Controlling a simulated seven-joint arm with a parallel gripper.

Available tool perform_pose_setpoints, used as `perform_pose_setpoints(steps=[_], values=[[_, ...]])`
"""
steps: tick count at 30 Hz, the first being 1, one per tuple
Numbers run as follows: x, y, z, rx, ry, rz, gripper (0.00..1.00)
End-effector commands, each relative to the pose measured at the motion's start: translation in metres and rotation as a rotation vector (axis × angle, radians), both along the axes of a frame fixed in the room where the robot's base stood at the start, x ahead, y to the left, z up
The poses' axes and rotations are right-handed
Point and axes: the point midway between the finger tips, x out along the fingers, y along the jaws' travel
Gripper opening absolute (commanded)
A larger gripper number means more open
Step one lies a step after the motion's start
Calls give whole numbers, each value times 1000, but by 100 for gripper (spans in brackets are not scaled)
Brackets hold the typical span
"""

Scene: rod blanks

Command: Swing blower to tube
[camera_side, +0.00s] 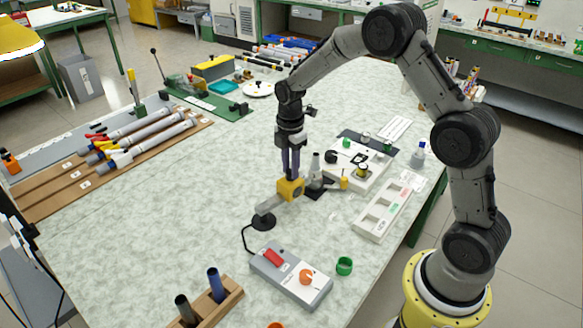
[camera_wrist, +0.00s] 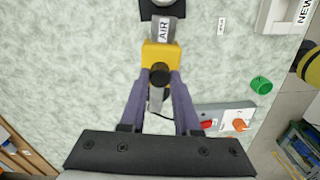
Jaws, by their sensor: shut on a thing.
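The blower is a grey arm on a round black foot (camera_side: 263,222), with a yellow block (camera_side: 290,189) along it. In the wrist view its yellow block (camera_wrist: 161,56) carries a dark round knob, and the grey part beyond is marked AIR (camera_wrist: 163,30). My gripper (camera_side: 291,176) points straight down and is shut on the yellow block; its purple fingers (camera_wrist: 160,78) stand on either side of the knob. A grey upright tube (camera_side: 315,165) stands on a black base just beyond the block. The AIR end points at it; I cannot tell whether they touch.
A grey control box (camera_side: 290,280) with a red switch and orange knob stands in front, cabled to the blower. A green ring (camera_side: 344,266) lies beside it. A white tray (camera_side: 383,211) is at right, and a small yellow piece (camera_side: 344,183) stands near the tube. The left-middle table is clear.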

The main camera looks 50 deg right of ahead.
Motion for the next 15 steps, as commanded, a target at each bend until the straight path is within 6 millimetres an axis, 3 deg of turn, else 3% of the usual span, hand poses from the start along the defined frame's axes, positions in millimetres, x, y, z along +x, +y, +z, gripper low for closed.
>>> perform_pose_setpoints(steps=[7,8,12,15], values=[[2,1,2,2,-7,-2,0],[2,1,2,2,-7,-2,32],[1,1,1,1,-5,-2,58],[1,1,1,1,-3,-2,61]])
